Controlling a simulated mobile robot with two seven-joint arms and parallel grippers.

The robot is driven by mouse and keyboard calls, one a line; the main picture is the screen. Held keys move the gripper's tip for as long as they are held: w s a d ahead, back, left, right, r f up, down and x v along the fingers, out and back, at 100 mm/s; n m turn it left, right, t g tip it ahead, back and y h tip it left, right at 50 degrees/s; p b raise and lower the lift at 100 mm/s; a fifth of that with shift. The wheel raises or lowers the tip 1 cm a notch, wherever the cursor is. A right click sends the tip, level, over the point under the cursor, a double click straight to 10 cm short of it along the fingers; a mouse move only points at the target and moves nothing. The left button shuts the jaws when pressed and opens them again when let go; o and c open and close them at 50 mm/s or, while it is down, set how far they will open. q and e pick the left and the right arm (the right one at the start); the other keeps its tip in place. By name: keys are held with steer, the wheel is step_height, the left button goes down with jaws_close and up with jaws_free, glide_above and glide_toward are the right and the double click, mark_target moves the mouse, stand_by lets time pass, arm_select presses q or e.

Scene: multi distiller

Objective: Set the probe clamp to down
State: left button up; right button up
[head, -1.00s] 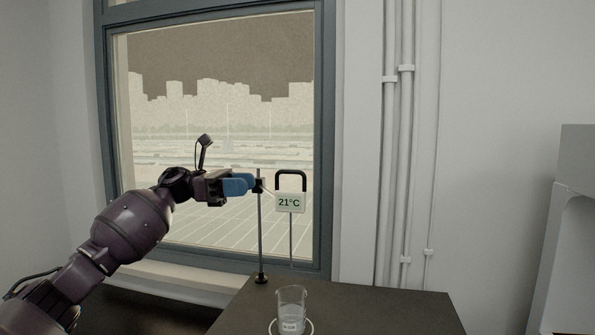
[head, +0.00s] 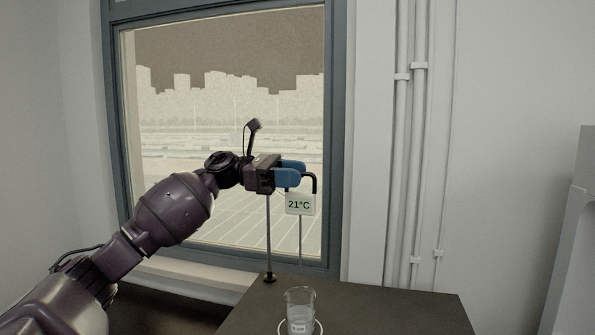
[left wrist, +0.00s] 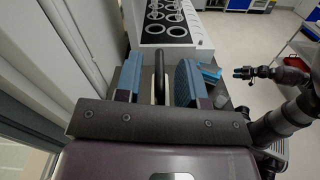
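The probe clamp carries a display reading 21°C (head: 299,204) and a black loop handle (head: 315,182); it stands raised beside the window. A thin probe (head: 300,240) hangs below it, above a glass beaker (head: 300,300). A vertical stand rod (head: 268,235) is just left of it. My left gripper (head: 297,173) has its blue fingers at the handle. In the left wrist view, the black handle (left wrist: 159,75) lies between the two open fingers, with gaps on both sides. My right gripper (left wrist: 240,73) shows small at the right of that view; its opening is unclear.
The beaker stands on a dark table (head: 390,310). Window and wall pipes (head: 410,150) are behind. In the left wrist view, a panel with round rings (left wrist: 165,20) lies beyond the fingers, and blue items (left wrist: 208,75) lie right of them.

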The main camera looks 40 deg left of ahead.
mark_target(286, 208)
arm_select(q)
steer(key=shift+w+d, duration=0.25)
steer(key=shift+d, duration=0.2)
steer(key=c, duration=0.3)
jaws_close()
step_height(286, 208, down, 8)
steer(key=b, duration=0.5)
steer(key=shift+w+r, duration=0.1)
steer(key=shift+r, duration=0.1)
step_height(286, 208, down, 6)
steer(key=b, duration=0.2)
steer(key=shift+b, duration=0.3)
arm_select(e)
step_height(286, 208, down, 7)
steer(key=shift+a, duration=0.2)
steer(key=shift+f, duration=0.15)
